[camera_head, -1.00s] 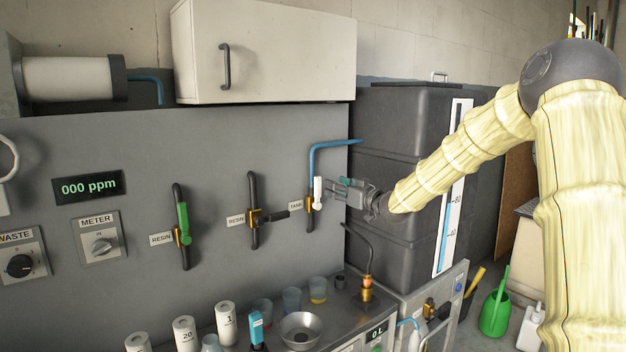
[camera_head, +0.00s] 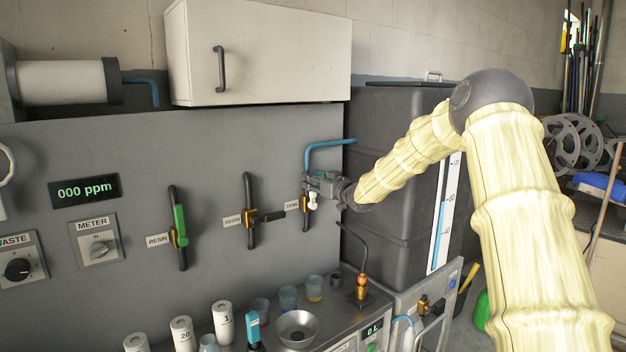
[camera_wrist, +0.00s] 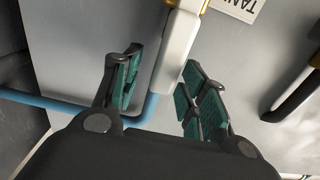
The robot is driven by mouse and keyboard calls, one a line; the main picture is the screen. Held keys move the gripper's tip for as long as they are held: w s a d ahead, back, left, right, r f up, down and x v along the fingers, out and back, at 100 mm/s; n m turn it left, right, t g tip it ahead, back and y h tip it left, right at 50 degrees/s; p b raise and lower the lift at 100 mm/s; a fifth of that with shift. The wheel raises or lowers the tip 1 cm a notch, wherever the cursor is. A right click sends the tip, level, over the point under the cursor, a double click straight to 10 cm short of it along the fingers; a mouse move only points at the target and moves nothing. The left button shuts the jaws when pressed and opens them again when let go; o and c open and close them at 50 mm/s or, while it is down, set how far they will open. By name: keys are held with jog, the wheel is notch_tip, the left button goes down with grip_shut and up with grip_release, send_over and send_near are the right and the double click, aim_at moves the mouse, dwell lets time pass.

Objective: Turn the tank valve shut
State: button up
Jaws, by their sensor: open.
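The tank valve has a white lever handle (camera_head: 313,202) on a brass body (camera_head: 304,198), beside the TANK label (camera_head: 291,205) on the grey panel. The handle hangs roughly upright along the pipe, and its upper part is hidden by my gripper (camera_head: 316,181). In the wrist view, my gripper (camera_wrist: 163,60) is open, with one green-padded finger on each side of the white handle (camera_wrist: 179,48). The handle looks closer to the right finger. I cannot tell whether either finger touches it. The TANK label (camera_wrist: 238,8) shows at the top edge.
A blue pipe (camera_head: 328,142) runs from above the valve to the dark tank (camera_head: 388,130) at right. Resin valves with a black handle (camera_head: 272,216) and a green handle (camera_head: 180,222) are to the left. Cups and a metal bowl (camera_head: 296,328) stand on the bench below.

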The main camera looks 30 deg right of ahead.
jog(key=shift+w+a, duration=0.1)
jog(key=shift+w, duration=0.1)
grip_shut()
